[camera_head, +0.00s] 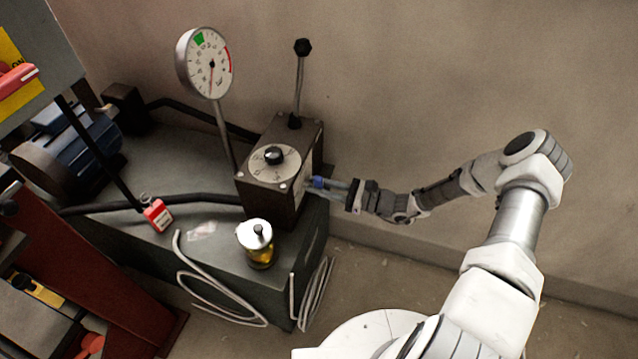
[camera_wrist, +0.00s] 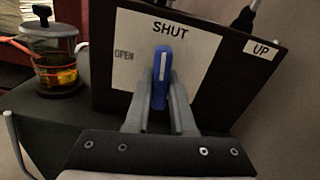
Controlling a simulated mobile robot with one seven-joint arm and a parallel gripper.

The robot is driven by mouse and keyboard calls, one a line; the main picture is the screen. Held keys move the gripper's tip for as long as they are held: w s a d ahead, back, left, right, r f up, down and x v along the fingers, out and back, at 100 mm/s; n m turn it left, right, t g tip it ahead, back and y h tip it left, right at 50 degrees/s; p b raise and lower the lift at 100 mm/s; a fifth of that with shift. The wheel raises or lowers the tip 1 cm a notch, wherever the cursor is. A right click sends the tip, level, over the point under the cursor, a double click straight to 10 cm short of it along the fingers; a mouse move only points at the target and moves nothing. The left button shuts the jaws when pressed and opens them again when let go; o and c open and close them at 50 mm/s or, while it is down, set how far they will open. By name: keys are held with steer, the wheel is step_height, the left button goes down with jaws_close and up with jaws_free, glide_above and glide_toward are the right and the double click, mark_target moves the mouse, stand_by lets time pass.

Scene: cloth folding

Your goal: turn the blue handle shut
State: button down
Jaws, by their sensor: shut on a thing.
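The blue handle (camera_wrist: 161,70) is on the side face of a dark box, over a white plate (camera_wrist: 200,45) marked SHUT at the top and OPEN at the left. In the wrist view the handle stands upright, its white line pointing up below the word SHUT. My gripper (camera_wrist: 162,88) is shut on the handle, one finger on each side. In the head view the handle (camera_head: 318,182) is a small blue spot at the fingertips of my gripper (camera_head: 322,184), at the right side of the box (camera_head: 258,196). The fingers hide part of the handle.
An oil jar (camera_head: 260,252) sits in front on the grey bench (camera_head: 203,262). The wall is close behind.

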steer(key=shift+m, duration=0.8)
steer(key=c, duration=0.8)
jaws_free()
steer(key=shift+o, duration=0.2)
steer(key=p+v, duration=0.1)
steer(key=v, duration=1.6)
steer(key=shift+d+p, duration=0.2)
steer(key=shift+p, duration=0.15)
steer(key=shift+s, duration=0.1)
